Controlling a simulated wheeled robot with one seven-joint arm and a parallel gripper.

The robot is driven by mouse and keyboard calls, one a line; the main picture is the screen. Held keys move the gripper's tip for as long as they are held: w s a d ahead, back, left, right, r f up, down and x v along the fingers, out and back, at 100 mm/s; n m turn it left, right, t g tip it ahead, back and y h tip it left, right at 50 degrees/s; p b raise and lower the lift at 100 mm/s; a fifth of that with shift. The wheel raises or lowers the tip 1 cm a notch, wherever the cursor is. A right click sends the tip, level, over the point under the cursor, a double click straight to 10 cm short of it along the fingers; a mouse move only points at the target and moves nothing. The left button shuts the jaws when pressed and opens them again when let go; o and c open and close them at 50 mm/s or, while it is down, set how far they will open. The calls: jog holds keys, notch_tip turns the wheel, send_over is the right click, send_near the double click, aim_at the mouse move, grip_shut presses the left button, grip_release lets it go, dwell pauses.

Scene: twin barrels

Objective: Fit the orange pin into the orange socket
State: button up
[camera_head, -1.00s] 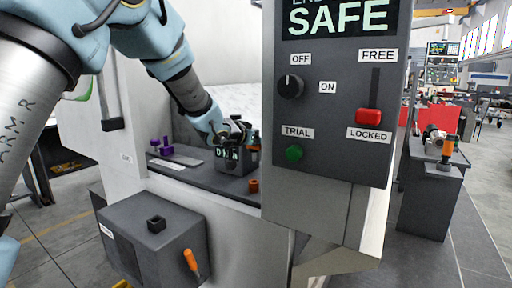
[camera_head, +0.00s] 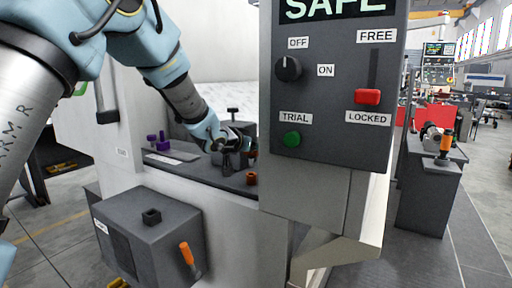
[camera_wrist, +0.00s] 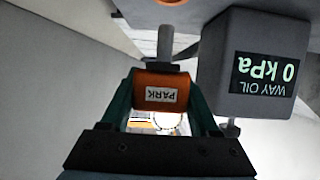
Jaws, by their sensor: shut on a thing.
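My gripper (camera_wrist: 160,88) is shut on the orange pin (camera_wrist: 160,77), whose orange grip bears a PARK label between the fingers in the wrist view. A grey shaft (camera_wrist: 164,42) extends from the grip towards the top of that view. In the head view my gripper (camera_head: 232,143) is over the dark ledge, with a small orange-brown part, likely the pin (camera_head: 249,155), at its right. An orange-brown ring-like piece, likely the orange socket (camera_head: 251,178), sits on the ledge below and apart from it. An orange edge (camera_wrist: 170,2) shows at the wrist view's top.
A grey WAY OIL gauge box (camera_wrist: 262,65) reads 0 kPa close beside the pin. Purple parts (camera_head: 158,141) stand on the ledge's left. The control panel (camera_head: 335,95) is a large obstacle at right. A grey box (camera_head: 150,235) with an orange handle (camera_head: 187,253) hangs in front.

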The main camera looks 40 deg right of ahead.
aim_at(252, 163)
jog(key=shift+f, duration=0.6)
jog(key=shift+f+b, duration=1.75)
jog(key=shift+f, duration=0.35)
dwell(1.2)
jog(key=o, duration=1.5)
jog(key=shift+a, duration=0.1)
jog(key=b+v, duration=0.1)
jog(key=v, duration=0.9)
jog(key=shift+s+a+r, duration=0.1)
jog(key=shift+a, duration=0.25)
